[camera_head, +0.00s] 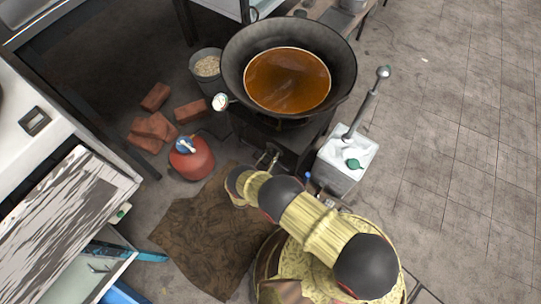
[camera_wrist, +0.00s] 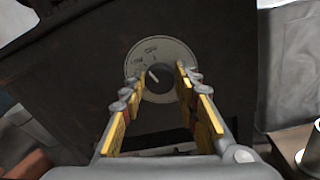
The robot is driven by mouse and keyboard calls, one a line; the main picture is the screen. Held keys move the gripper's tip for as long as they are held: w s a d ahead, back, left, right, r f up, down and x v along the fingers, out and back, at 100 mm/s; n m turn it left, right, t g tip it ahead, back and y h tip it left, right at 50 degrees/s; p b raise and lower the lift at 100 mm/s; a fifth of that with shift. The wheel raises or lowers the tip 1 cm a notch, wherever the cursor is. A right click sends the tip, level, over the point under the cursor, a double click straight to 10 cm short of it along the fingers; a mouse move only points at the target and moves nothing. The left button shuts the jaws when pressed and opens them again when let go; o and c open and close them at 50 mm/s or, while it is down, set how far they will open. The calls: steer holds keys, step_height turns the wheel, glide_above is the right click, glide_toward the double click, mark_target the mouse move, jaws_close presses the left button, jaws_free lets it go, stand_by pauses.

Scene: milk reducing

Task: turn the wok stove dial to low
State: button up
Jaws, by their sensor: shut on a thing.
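The stove dial (camera_wrist: 166,47) is a pale round plate with small markings and a dark round knob at its centre, on the dark front of the wok stove (camera_wrist: 75,60). A short white line on the knob slants toward the upper left. The markings are too blurred to read surely. My gripper (camera_wrist: 158,80) has its yellow-padded fingers on the left and right of the knob, shut on it. In the head view my gripper (camera_head: 268,160) reaches the front of the stove below the wok (camera_head: 345,65); the dial is hidden there.
The wok holds brown liquid (camera_head: 287,80). A white box (camera_head: 345,158) with a metal handle stands right of the stove. A red gas cylinder (camera_head: 192,158), bricks (camera_head: 155,128) and a bucket (camera_head: 206,67) stand to the left. Tiled floor at right is open.

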steer(key=shift+n, duration=1.6)
steer(key=o, duration=1.1)
steer(key=shift+o, duration=0.3)
steer(key=shift+a, duration=0.1)
steer(key=v, duration=1.2)
steer(key=shift+r, duration=0.15)
steer(key=shift+w, duration=0.1)
